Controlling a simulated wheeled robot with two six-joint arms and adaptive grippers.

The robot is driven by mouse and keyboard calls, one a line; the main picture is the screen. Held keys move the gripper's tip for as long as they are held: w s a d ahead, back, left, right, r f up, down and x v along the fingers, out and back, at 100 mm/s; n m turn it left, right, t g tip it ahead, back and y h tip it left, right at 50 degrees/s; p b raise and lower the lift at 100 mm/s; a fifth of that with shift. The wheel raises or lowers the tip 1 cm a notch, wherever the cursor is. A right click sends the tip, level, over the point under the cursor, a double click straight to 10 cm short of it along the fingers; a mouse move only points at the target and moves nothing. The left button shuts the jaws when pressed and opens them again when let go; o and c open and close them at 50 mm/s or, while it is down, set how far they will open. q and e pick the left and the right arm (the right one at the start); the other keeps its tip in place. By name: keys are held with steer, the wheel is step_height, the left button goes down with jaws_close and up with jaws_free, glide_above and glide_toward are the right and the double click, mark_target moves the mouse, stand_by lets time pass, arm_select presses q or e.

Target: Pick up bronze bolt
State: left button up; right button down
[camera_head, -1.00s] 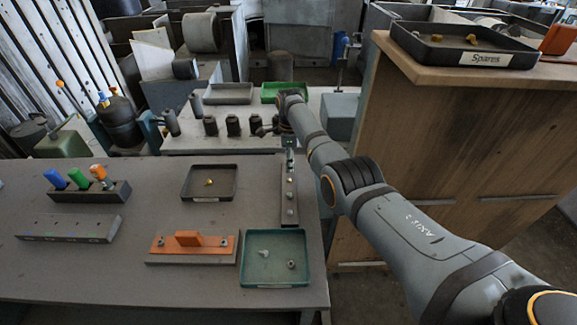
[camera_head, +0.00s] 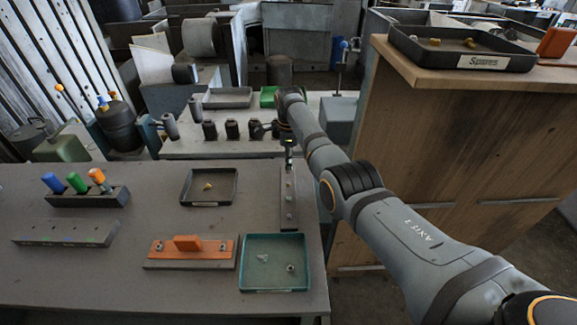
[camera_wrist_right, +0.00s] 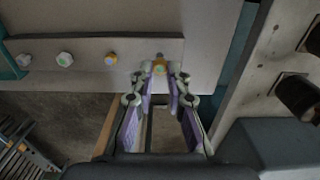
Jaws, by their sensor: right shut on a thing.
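A dark bolt rail (camera_head: 289,226) lies near the right edge of the front bench, with several bolts in a row. In the right wrist view the rail (camera_wrist_right: 90,43) runs across the top. My right gripper (camera_head: 289,153) is at the rail's far end. In the wrist view its fingertips (camera_wrist_right: 160,76) are closed around a bronze-coloured bolt (camera_wrist_right: 160,67) with a greenish centre. I cannot tell whether this bolt is clear of the rail. A bolt with an amber rim (camera_wrist_right: 110,59) and two pale bolts stand to the left. My left gripper is not in view.
A black tray (camera_head: 184,202) with a yellow part and a teal tray (camera_head: 243,275) with small parts are on the bench. An orange fixture (camera_head: 187,246) is left of the teal tray. A wooden counter (camera_head: 460,160) with a Spares tray (camera_head: 510,62) stands right of my arm.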

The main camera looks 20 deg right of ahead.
steer(key=s+a+r+p, duration=0.4)
steer(key=s+r+p, duration=0.7)
steer(key=p, duration=0.5)
steer(key=s, duration=0.2)
steer(key=shift+s+r, duration=0.15)
steer(key=shift+s, duration=0.15)
